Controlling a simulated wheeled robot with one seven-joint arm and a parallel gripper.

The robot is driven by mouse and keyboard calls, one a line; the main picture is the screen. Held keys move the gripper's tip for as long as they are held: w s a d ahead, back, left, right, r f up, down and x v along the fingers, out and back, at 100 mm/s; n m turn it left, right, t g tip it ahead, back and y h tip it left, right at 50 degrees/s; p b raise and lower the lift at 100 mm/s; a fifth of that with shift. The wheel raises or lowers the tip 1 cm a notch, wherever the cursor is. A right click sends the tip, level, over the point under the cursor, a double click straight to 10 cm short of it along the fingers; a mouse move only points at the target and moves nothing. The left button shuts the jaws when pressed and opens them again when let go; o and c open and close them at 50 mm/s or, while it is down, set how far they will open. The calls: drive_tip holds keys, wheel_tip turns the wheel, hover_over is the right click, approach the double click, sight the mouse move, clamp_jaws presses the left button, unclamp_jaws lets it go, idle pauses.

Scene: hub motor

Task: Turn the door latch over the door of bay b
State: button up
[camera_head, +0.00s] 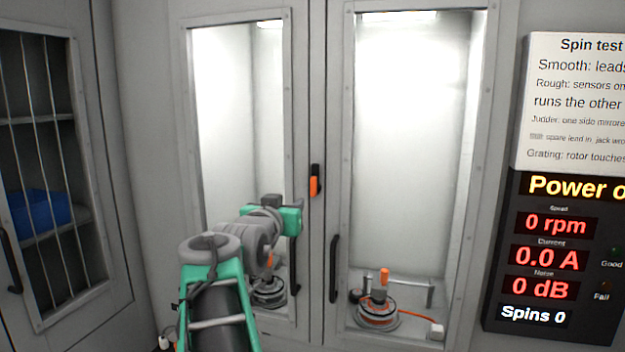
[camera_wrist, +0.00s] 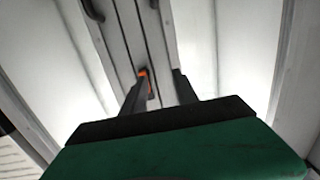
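A small black and orange door latch (camera_head: 315,181) sits upright on the frame strip between two glazed bay doors. The left door (camera_head: 190,120) and the right door (camera_head: 348,120) both appear shut, and no letter marking bay b is readable. In the wrist view the latch (camera_wrist: 147,78) shows beyond my fingers, close to the left finger and partly hidden by it. My gripper (camera_wrist: 160,88) is open and empty, its two fingers apart and pointing at the strip. In the head view my gripper's green body is left of and below the latch, apart from it; its fingertips are hard to make out.
Black vertical handles (camera_head: 334,268) flank the strip below the latch. Motors (camera_head: 378,310) stand inside both bays. A barred cabinet (camera_head: 40,170) with a blue bin (camera_head: 35,208) is at left. A display panel (camera_head: 555,255) is at right, reading 0 rpm.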

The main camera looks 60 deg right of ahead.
sight(312, 185)
drive_tip(key=shift+m+g+h, duration=0.5)
drive_tip(key=shift+g+h, duration=0.1)
drive_tip(key=shift+g, duration=0.1)
drive_tip(key=d+r+p, duration=0.1)
drive_tip(key=d, duration=0.1)
drive_tip(key=s+d+r+p, duration=0.1)
drive_tip(key=d, duration=0.2)
drive_tip(key=s+d+r+p, duration=0.1)
drive_tip(key=d, duration=0.2)
drive_tip(key=shift+d, duration=0.2)
drive_tip(key=shift+w+d+f, duration=0.1)
drive_tip(key=shift+d+f, duration=0.05)
drive_tip(key=shift+d, duration=0.35)
drive_tip(key=shift+c, duration=0.3)
clamp_jaws()
